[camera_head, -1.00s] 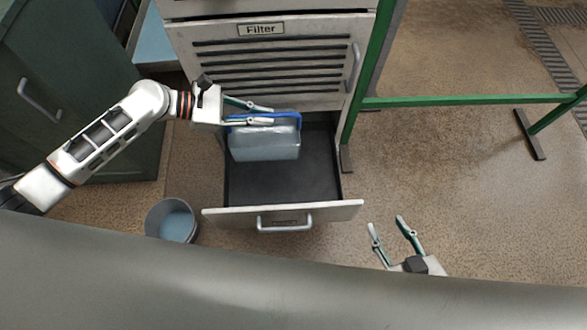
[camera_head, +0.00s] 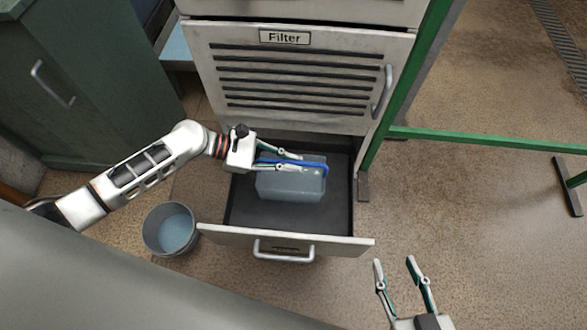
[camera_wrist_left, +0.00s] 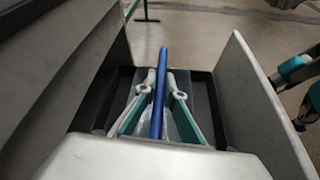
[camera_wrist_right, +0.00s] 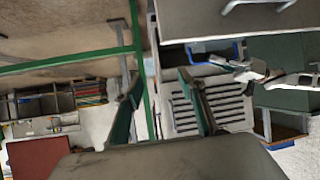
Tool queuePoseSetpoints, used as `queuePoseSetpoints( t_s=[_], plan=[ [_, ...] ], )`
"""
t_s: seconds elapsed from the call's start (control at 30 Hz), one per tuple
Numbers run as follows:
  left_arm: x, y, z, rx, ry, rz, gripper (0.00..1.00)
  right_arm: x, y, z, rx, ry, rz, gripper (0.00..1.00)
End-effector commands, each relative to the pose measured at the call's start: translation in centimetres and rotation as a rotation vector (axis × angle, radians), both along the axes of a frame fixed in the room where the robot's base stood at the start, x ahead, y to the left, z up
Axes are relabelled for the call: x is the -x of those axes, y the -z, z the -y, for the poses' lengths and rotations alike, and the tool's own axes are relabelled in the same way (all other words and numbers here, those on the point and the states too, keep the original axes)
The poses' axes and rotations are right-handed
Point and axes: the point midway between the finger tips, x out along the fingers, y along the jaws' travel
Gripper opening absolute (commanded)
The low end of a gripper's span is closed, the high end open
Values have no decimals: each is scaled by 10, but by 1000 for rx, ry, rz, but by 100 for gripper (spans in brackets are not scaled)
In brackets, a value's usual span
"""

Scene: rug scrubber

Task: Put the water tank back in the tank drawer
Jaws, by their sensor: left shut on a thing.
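The water tank (camera_head: 290,186) is a translucent bluish box with a blue handle (camera_wrist_left: 159,95) along its top. It is at the open tank drawer (camera_head: 240,210), over or inside its dark interior; I cannot tell whether it touches the floor. My left gripper (camera_head: 300,161) is shut on the blue handle, its fingers on either side of it in the left wrist view. The drawer is pulled out, with its white front panel and bar handle (camera_head: 284,252) toward me. My right gripper (camera_head: 394,265) is open and empty, right of the drawer front.
The vented Filter panel (camera_head: 290,75) is above the drawer. A grey bucket (camera_head: 171,230) stands on the floor left of the drawer. A green frame (camera_head: 480,140) stands to the right. A dark green cabinet (camera_head: 80,70) is at the left.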

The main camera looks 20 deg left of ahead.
Motion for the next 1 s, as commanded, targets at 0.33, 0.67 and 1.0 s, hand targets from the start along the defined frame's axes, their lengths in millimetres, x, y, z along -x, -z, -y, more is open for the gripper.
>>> queuePoseSetpoints(
  t_s=[0.33,0.67,1.0],
  plan=[
    [1,31,0,2,-2,-5,0,4,7,-5,-29,6,-14,40],
    [-1,65,0,1,0,2,0,-14,-22,-21,-113,20,48,40],
    [-1,68,0,1,-1,3,14,-13,-18,-21,-109,19,41,40]
  ],
)
